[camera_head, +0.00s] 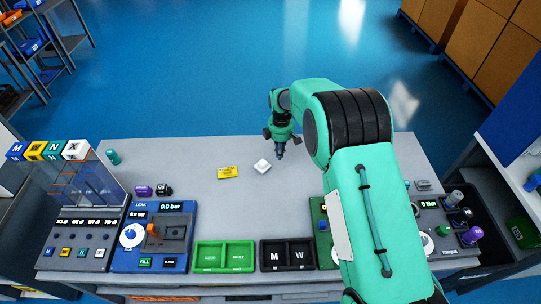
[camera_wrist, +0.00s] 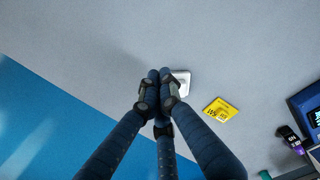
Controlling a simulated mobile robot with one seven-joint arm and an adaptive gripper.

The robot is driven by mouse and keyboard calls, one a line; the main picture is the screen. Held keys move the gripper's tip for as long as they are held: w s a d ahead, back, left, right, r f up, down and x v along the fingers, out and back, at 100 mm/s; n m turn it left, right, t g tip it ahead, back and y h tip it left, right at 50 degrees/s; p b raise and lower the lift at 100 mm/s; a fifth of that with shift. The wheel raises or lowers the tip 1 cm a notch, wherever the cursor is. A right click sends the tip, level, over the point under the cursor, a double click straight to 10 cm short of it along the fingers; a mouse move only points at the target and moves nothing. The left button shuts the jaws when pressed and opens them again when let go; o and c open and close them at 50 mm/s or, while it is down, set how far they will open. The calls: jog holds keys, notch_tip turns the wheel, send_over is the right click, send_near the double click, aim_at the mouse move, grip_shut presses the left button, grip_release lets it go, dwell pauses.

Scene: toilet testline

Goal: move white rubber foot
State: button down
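A small white square piece (camera_head: 262,166), which looks like the white rubber foot, lies on the grey table left of my gripper. My gripper (camera_head: 280,151) points down over the table, apart from the piece in the head view. In the wrist view my gripper's dark blue fingers (camera_wrist: 159,75) come together at their tips, with nothing visible between them. The white piece (camera_wrist: 184,82) shows just beyond and right of the fingertips, partly hidden by them.
A yellow label (camera_head: 228,172) lies left of the white piece. Green trays (camera_head: 224,256) and a black tray marked M and W (camera_head: 287,254) stand along the front edge. A blue leak-test station (camera_head: 152,237) stands front left. The table's middle is mostly clear.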

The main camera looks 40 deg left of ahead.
aim_at(263, 160)
jog(key=w+a+m+p, duration=0.2)
jog(key=a+m, duration=0.3)
jog(key=m, duration=0.6)
jog(key=w+a+r+m+p, duration=0.1)
jog(key=a+m, duration=0.3)
jog(key=m, duration=0.7)
jog(key=shift+w+a+r+m+p, duration=0.3)
jog(key=shift+w+a+p, duration=0.15)
jog(key=shift+w, duration=0.15)
jog(key=shift+f, duration=0.15)
notch_tip(263, 160, down, 10)
jog(key=shift+r, duration=0.1)
jog(key=shift+s+d, duration=0.2)
jog(key=shift+s, duration=0.45)
jog(key=shift+s+d, duration=0.25)
jog(key=shift+s, duration=0.35)
jog(key=shift+s+d, duration=0.2)
jog(key=shift+s, duration=0.45)
jog(key=shift+s+d, duration=0.25)
jog(key=shift+s, duration=0.5)
jog(key=shift+s+d, duration=0.2)
jog(key=shift+s, duration=0.5)
